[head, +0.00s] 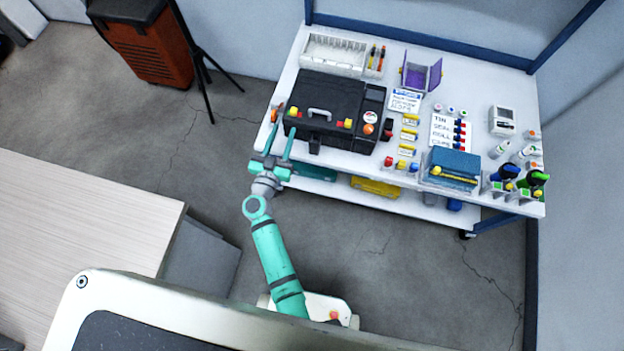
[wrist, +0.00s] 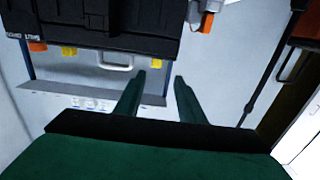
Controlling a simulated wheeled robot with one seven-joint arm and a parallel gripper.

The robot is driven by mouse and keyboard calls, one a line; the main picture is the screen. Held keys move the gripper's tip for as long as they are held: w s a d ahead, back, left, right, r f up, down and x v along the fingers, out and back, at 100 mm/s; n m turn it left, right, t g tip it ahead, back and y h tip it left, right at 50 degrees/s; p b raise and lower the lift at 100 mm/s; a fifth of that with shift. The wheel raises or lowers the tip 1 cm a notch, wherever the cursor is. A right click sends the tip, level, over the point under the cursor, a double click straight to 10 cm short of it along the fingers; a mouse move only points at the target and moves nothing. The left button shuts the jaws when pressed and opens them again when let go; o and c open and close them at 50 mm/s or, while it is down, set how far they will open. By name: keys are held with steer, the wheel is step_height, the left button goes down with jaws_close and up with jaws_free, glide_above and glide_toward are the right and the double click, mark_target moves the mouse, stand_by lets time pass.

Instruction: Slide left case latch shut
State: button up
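Whether the latch is open or shut is too small to tell.
An orange-handled tool (head: 274,114) stands beside the case's left side. Small items crowd the bench's (head: 510,88) right half. A tripod (head: 202,65) stands left of the bench; open floor lies in front.

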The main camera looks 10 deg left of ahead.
steer(key=s+d+r, duration=0.3)
steer(key=s+d, duration=0.4)
steer(key=s, duration=0.3)
steer(key=s+d+r+y, duration=0.1)
steer(key=s+d+r, duration=0.2)
steer(key=s+d, duration=0.4)
steer(key=s, duration=0.3)
steer(key=shift+d+r+t, duration=0.15)
steer(key=shift+t, duration=0.15)
steer(key=h, duration=0.1)
glide_toward(291, 113)
steer(key=w, duration=1)
steer(key=shift+w+d+r, duration=0.15)
steer(key=shift+w+r, duration=0.1)
steer(key=shift+w+d, duration=0.4)
steer(key=shift+w, duration=0.05)
